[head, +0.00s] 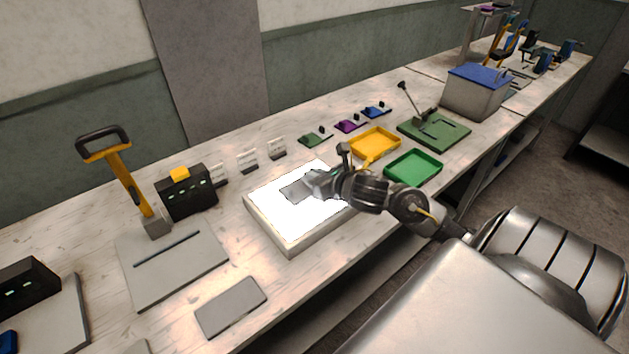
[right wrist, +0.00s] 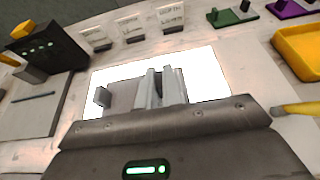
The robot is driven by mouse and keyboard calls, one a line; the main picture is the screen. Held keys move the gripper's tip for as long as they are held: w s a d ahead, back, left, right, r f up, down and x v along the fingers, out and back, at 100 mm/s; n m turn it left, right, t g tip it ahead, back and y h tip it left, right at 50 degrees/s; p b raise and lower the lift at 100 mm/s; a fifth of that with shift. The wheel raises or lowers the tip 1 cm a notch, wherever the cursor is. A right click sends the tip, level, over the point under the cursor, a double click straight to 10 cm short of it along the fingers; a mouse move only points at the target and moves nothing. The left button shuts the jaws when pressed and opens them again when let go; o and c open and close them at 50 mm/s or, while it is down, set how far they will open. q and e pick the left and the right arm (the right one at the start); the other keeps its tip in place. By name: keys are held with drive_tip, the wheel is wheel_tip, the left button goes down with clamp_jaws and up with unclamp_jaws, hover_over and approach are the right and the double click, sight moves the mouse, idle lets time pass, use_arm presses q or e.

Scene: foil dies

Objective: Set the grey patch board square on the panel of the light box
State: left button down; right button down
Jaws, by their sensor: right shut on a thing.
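The light box (head: 275,238) is a low white box with a bright lit panel, on the bench in front of me. The small grey patch board (head: 296,190) is over the lit panel, toward its back left part. In the right wrist view the board (right wrist: 123,93) shows left of the fingers against the glowing panel (right wrist: 208,75). My right gripper (head: 312,184) is over the panel, shut on the patch board; its fingers (right wrist: 161,85) hide part of it. I cannot tell whether the board touches the panel. My left gripper is not in view.
A yellow tray (head: 374,143) and a green tray (head: 413,168) stand right of the light box. A flat grey plate (head: 231,307) lies at front left. A lever press (head: 172,262) and a black box (head: 187,198) stand left. Small white cards (head: 248,161) stand behind.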

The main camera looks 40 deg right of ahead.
drive_tip(key=shift+f, duration=0.95)
drive_tip(key=shift+f, duration=0.2)
drive_tip(key=c, duration=2)
unclamp_jaws()
drive_tip(key=o, duration=0.5)
drive_tip(key=shift+c, duration=0.2)
